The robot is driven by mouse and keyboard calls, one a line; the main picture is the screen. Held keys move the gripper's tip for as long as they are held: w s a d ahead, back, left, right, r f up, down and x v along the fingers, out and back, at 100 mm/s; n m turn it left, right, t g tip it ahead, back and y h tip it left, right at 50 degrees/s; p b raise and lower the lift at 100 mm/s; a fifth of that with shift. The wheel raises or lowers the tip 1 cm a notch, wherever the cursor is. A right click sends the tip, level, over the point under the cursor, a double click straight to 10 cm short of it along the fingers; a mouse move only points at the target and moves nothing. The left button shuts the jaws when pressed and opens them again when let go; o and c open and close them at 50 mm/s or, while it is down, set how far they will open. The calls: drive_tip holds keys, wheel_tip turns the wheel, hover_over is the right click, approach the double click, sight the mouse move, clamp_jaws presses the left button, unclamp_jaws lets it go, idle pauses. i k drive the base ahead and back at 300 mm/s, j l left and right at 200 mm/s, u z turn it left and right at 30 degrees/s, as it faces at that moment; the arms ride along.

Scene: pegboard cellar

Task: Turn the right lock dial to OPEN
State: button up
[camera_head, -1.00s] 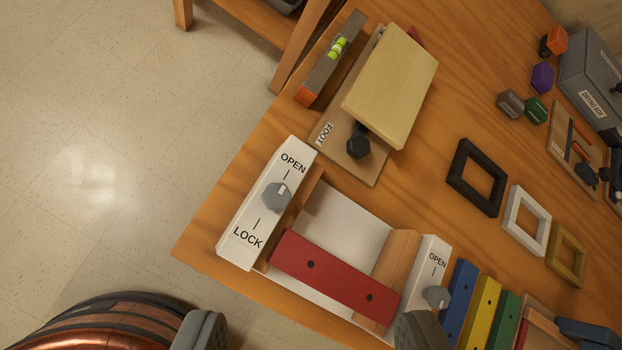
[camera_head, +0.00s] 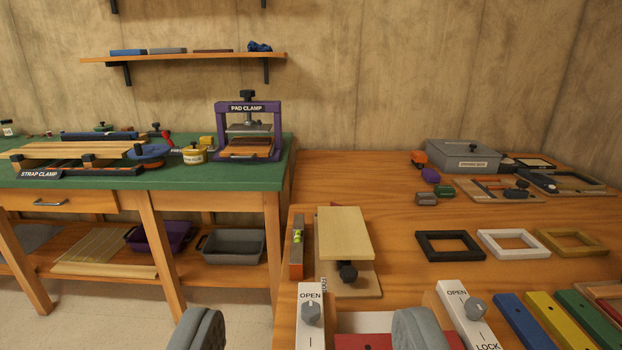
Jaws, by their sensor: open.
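The right lock dial (camera_head: 475,308) is a grey knob on a white plate (camera_head: 453,291) at the lower right, with OPEN above it and LOCK below. Which way its pointer faces is too small to tell. The left lock dial (camera_head: 311,312) is a similar grey knob on another white plate (camera_head: 311,289) marked OPEN; that plate's lower end is cut off. Between them a red bar (camera_head: 372,342) shows partly at the bottom edge. My gripper (camera_head: 308,325) is open and empty, its grey fingers wide apart. Its right finger appears left of the right dial and hides part of the red bar.
Blue (camera_head: 526,322), yellow (camera_head: 563,318) and green (camera_head: 592,317) bars lie right of the right dial. A foot board (camera_head: 344,235) stands behind the left dial. Black (camera_head: 449,258), white (camera_head: 480,242) and gold (camera_head: 600,245) frames lie behind the right dial.

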sight(476, 308)
drive_tip(key=z, duration=0.75)
